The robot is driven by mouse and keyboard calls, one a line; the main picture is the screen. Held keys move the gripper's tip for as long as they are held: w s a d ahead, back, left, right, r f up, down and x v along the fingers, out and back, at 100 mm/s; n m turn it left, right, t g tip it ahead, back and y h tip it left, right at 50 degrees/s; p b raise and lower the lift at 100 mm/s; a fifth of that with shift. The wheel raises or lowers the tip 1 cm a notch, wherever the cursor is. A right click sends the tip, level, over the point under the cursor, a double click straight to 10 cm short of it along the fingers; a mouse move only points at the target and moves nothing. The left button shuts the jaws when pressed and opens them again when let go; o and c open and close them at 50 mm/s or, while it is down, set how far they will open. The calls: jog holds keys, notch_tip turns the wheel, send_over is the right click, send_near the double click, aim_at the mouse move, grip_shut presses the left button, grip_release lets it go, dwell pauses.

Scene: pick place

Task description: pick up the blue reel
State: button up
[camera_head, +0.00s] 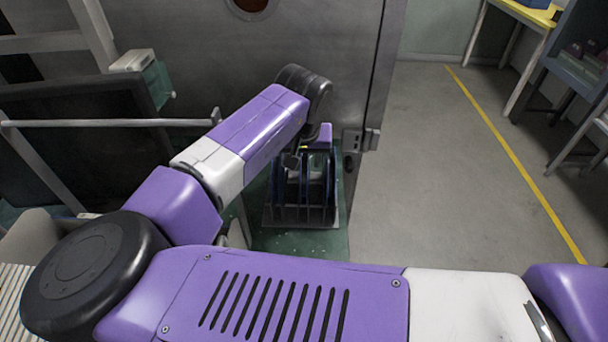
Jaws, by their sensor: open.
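The blue reel (279,181) appears as thin dark blue rims between the upright plates of a dark slotted holder (300,215), low in the middle of the head view. My arm reaches over it from the left and hides its upper part. My gripper (293,160) points down just above the holder, small and mostly covered by my wrist. Its jaws are open. I cannot tell whether its fingers touch the reel or stand around it.
A grey metal door or cabinet (330,45) stands right behind the holder, with a latch (360,140) at its edge. A horizontal rail (110,123) runs along the left. The floor (440,180) at right is clear; a yellow table (530,12) and shelves stand beyond.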

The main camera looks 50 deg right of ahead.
jog(key=shift+w+d+f, duration=0.1)
jog(key=shift+d+f, duration=0.05)
jog(key=shift+f, duration=0.4)
grip_shut()
jog(key=shift+r, duration=0.1)
